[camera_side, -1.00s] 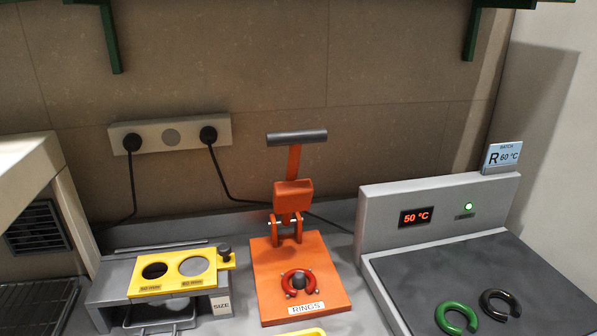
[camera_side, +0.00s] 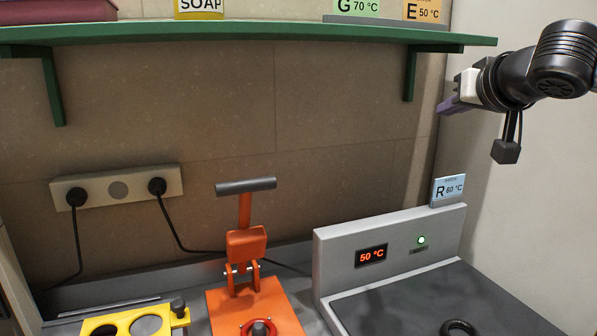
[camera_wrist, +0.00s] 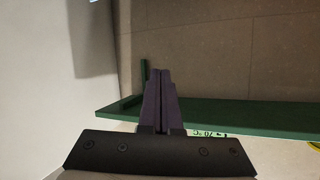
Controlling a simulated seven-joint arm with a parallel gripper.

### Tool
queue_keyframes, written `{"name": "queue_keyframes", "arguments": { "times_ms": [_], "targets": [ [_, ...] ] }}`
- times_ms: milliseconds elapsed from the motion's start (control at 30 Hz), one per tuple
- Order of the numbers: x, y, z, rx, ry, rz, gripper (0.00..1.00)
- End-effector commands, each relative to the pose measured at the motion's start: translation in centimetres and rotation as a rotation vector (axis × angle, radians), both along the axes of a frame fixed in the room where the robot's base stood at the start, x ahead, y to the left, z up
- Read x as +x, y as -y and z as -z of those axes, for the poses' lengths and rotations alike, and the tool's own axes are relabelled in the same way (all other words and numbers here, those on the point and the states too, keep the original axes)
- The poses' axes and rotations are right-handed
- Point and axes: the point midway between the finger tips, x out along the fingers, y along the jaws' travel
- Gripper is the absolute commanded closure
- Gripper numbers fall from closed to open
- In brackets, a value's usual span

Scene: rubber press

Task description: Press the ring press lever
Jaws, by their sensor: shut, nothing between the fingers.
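The orange ring press (camera_side: 246,243) stands on the bench. Its lever (camera_side: 246,187) is raised upright, with a dark grey crossbar handle on top. A red ring (camera_side: 257,328) lies on the press's base plate at the bottom edge of the side view. My gripper (camera_side: 449,106) is high at the upper right, well away from the lever, above the heater panel. Its purple fingers are shut and empty; they also show in the wrist view (camera_wrist: 158,100), in front of the wall and shelf. The press is not in the wrist view.
A green shelf (camera_side: 230,38) runs along the wall above, with soap and cards on it. The grey hot plate (camera_side: 440,305) reads 50 °C and carries a dark ring (camera_side: 458,327). A yellow sizing plate (camera_side: 130,322) is at left. A socket strip (camera_side: 117,187) has cables.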

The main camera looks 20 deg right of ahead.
Motion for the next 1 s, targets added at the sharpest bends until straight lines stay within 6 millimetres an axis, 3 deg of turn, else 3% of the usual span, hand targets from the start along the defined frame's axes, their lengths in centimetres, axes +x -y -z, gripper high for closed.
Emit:
{"name": "queue_keyframes", "arguments": {
  "times_ms": [33, 100, 233, 400, 500, 700, 1000],
  "targets": [
    [1.6, -2.6, -0.3, -0.009, 0.023, -0.028, 1.00],
    [3.3, -6.1, -0.8, -0.019, 0.061, -0.063, 1.00],
    [5.5, -13.1, -0.9, -0.049, 0.115, -0.140, 1.00],
    [6.4, -22.2, 1.3, -0.110, 0.128, -0.256, 1.00],
    [6.0, -26.4, 3.6, -0.131, 0.107, -0.314, 1.00],
    [4.8, -30.0, 6.0, -0.155, 0.080, -0.371, 1.00],
    [4.6, -30.2, 5.9, -0.153, 0.079, -0.376, 1.00]
  ]
}}
